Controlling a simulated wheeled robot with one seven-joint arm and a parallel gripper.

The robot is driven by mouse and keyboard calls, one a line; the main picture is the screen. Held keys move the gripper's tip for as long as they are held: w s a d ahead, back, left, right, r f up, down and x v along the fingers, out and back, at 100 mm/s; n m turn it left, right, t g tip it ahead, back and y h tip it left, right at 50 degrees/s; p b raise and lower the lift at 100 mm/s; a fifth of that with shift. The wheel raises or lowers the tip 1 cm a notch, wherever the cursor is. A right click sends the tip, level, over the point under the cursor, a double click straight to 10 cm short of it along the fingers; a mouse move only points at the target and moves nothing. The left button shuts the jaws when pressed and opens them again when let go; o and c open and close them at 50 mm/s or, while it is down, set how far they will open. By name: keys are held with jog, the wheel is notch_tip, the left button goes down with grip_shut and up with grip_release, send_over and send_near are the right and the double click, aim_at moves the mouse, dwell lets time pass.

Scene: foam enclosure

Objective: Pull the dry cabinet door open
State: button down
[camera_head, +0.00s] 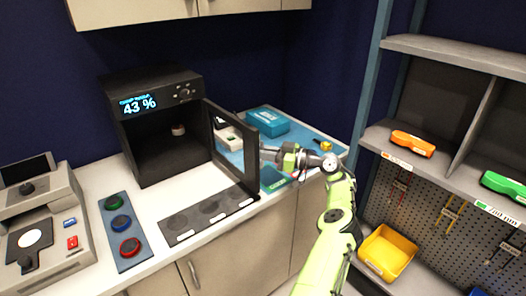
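The dry cabinet (158,88) is a black box on the counter with a lit display reading 43 %. Its dark-framed door (233,147) stands wide open, swung out toward the front right, and the dark interior shows. A small pale object (178,130) sits inside. My gripper (266,153) is at the right, outer side of the door, close to its frame. The fingertips are small and partly hidden by the door, so I cannot tell whether they touch it or grip a handle.
A dark tray (208,213) with round recesses lies before the cabinet. A panel with colored round pieces (124,230) and a grey instrument (40,225) stand left. A teal box (266,121) sits on a blue mat behind my gripper. Shelves (455,57) stand right.

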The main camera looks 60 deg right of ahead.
jog(key=shift+w+a+r, duration=0.1)
jog(key=shift+w+r, duration=0.1)
jog(key=shift+r, duration=0.05)
jog(key=c, duration=1.5)
grip_release()
jog(key=shift+c, duration=0.2)
jog(key=shift+o, duration=1.1)
jog(key=shift+w, duration=0.1)
jog(key=shift+w+f, duration=0.15)
jog(key=shift+s, duration=0.2)
jog(key=shift+s, duration=0.3)
jog(key=v, duration=1.5)
jog(key=shift+s, duration=0.1)
